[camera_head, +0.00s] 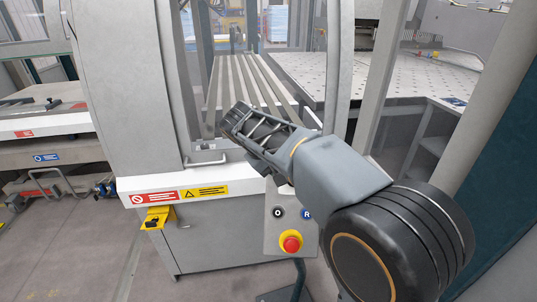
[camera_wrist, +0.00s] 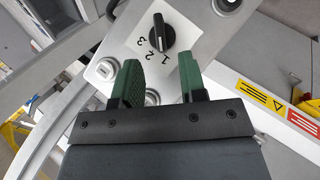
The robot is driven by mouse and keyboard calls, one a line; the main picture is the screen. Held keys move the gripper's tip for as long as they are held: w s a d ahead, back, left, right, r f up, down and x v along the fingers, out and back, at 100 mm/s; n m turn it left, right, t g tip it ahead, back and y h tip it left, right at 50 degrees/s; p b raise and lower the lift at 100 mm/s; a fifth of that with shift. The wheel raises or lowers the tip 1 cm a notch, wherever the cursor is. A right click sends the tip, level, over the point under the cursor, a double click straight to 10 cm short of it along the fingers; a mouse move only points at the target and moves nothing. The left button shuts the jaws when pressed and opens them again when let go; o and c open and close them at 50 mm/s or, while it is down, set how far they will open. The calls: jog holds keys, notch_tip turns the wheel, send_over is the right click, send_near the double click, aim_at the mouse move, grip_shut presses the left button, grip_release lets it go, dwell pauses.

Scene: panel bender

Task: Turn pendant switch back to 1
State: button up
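The pendant switch is a black rotary knob (camera_wrist: 161,36) on a light grey panel (camera_wrist: 110,42) in the wrist view. The printed numbers 1, 2 and 3 (camera_wrist: 147,42) lie to its left. I cannot tell for certain which number it points at. My gripper (camera_wrist: 160,72) is open and empty, its two green fingers below the knob in that view and apart from it. In the head view my gripper (camera_head: 238,122) hangs over the upper part of the pendant panel (camera_head: 288,226) and the knob is hidden there.
The pendant carries an O button (camera_head: 278,212), an R button (camera_head: 306,214) and a red emergency stop (camera_head: 291,243). A grey machine column (camera_head: 125,90) and white ledge with warning labels (camera_head: 190,192) stand left. A slatted table (camera_head: 245,85) lies behind.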

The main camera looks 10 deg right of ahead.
jog(key=v, duration=0.7)
jog(key=shift+r, duration=0.2)
jog(key=shift+a, duration=0.1)
notch_tip(320, 180, down, 9)
jog(key=s+n+y, duration=0.1)
jog(key=s+y, duration=0.2)
jog(key=y, duration=0.1)
jog(key=s+d+f+m+t+y, duration=0.1)
jog(key=s+d+f+m, duration=0.3)
jog(key=s, duration=0.8)
jog(key=d+f+y, duration=0.1)
jog(key=d+f, duration=0.1)
jog(key=d, duration=0.2)
jog(key=shift+f+m+t+y, duration=0.25)
jog(key=shift+m+t+y, duration=0.05)
jog(key=shift+t, duration=0.1)
jog(key=shift+c, duration=0.2)
